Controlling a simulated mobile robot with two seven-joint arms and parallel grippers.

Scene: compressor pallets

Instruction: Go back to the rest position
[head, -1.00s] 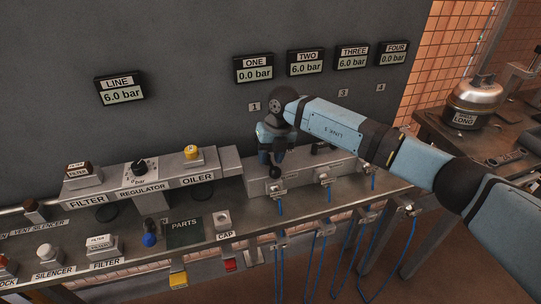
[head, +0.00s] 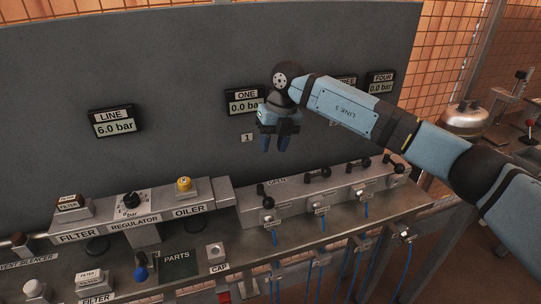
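My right gripper (head: 275,148) hangs in the air in front of the grey panel (head: 190,60), above the valve manifold (head: 325,196). Its two blue fingers point down with a small gap between them and nothing in it. It is clear of the black valve handles, including the leftmost one (head: 266,196) near the OPEN label. My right arm (head: 350,105) reaches in from the right and hides the TWO display and part of the THREE display (head: 346,82). My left gripper is out of view.
The LINE display (head: 117,121) reads 6.0 bar; ONE (head: 244,101) and FOUR (head: 380,82) read 0.0 bar. The regulator (head: 133,208), oiler (head: 188,196) and parts mat (head: 177,263) occupy the bench's left. Blue hoses (head: 363,238) hang in front. A pot-like vessel (head: 465,118) stands at right.

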